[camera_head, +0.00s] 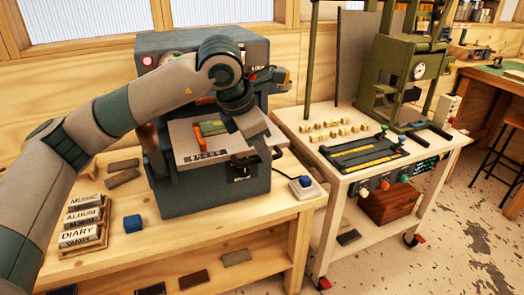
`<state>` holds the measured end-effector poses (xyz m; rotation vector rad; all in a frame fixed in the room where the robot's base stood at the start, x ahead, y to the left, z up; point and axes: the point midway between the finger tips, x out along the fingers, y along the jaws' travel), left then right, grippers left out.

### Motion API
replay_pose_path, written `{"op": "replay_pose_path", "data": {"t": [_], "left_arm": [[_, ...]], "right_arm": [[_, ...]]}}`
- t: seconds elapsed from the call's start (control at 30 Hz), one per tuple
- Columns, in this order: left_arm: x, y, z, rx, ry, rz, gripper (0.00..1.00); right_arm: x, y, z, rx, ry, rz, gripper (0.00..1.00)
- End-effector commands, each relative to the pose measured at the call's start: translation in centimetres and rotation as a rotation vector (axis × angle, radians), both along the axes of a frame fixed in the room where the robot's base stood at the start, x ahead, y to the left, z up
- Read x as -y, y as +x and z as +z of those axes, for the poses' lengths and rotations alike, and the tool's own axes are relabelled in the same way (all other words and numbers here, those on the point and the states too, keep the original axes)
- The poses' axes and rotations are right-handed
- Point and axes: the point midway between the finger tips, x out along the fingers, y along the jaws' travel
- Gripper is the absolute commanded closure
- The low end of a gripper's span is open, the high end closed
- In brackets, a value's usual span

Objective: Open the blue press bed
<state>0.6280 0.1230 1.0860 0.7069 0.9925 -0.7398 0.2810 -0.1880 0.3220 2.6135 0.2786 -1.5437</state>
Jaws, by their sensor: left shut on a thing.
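The blue press (215,192) is a dark blue-grey machine standing on the wooden bench. Its pale bed plate (183,142) shows at the front, with a green and yellow piece, an orange-red lever and a row of type on it. A black handle (245,160) is at the bed's front right. My left arm reaches over the press from the left. My left gripper (257,134) points down at the right side of the bed and is shut at the handle; its fingertips are partly hidden. My right gripper is not in view.
Label blocks (84,216) in a wooden rack, a blue cube (132,223) and dark bars lie on the bench at left. A blue button box (304,187) sits right of the press. A white cart (345,180) with a green press (400,75) stands further right.

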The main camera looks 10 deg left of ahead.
Motion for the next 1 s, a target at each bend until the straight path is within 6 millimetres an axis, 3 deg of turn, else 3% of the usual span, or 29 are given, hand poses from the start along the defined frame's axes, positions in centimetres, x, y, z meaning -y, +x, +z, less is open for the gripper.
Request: {"op": "replay_pose_path", "data": {"t": [0.07,0.1,0.13,0.67,0.87,1.0], "left_arm": [[0.1,0.1,0.2,0.004,-0.004,-0.001,1.00],[0.1,0.1,0.2,0.004,-0.004,-0.001,0.82],[0.1,0.1,0.2,0.004,-0.004,-0.001,0.81],[-0.3,-0.3,1.1,0.003,-0.002,0.001,0.81],[-0.9,-1.2,3.5,0.005,-0.002,0.003,0.81],[-1.4,-2.2,5.9,0.006,-0.003,0.002,0.81]], "right_arm": [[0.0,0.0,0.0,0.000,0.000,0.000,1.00],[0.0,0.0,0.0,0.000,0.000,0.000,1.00],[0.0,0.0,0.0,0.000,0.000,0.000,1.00],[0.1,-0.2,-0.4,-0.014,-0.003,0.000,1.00],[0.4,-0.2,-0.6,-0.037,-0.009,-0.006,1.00],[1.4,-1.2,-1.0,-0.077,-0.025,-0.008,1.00]]}}
